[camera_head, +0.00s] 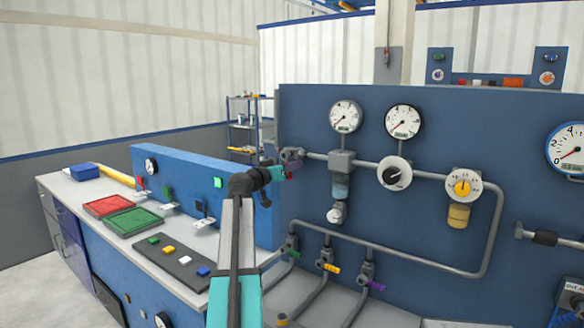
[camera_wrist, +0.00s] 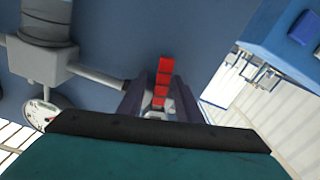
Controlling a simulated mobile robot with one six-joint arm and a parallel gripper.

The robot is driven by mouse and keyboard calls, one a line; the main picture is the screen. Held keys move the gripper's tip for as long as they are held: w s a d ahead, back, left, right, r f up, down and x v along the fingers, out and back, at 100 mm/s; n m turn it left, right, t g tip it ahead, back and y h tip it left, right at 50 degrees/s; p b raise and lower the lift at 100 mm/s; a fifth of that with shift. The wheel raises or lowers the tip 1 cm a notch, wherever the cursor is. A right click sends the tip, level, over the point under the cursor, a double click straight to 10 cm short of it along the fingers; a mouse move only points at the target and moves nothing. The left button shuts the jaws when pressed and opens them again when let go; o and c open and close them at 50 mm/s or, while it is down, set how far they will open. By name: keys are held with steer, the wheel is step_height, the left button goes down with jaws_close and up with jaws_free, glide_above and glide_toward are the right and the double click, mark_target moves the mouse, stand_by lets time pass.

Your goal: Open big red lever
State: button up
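The big red lever (camera_wrist: 162,82) shows in the wrist view as a segmented red bar at the end of a grey pipe (camera_wrist: 95,75). My gripper (camera_wrist: 160,92) reaches around it, with one dark finger on each side. The fingers stand apart, and a gap shows on the left of the lever; contact on the right side is unclear. In the head view my gripper (camera_head: 281,172) is at the left end of the upper pipe, by the dark valve body (camera_head: 292,153). The lever is mostly hidden there by the gripper.
A blue panel (camera_head: 300,110) with gauges and pipes stands behind the gripper. Green, yellow and purple small valves (camera_head: 328,267) sit below right. A bench (camera_head: 150,240) on the left carries a red tray (camera_head: 107,205), a green tray (camera_head: 133,221) and coloured buttons.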

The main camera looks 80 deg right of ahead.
steer(key=b+v, duration=0.2)
steer(key=v, duration=1)
steer(key=shift+b, duration=0.3)
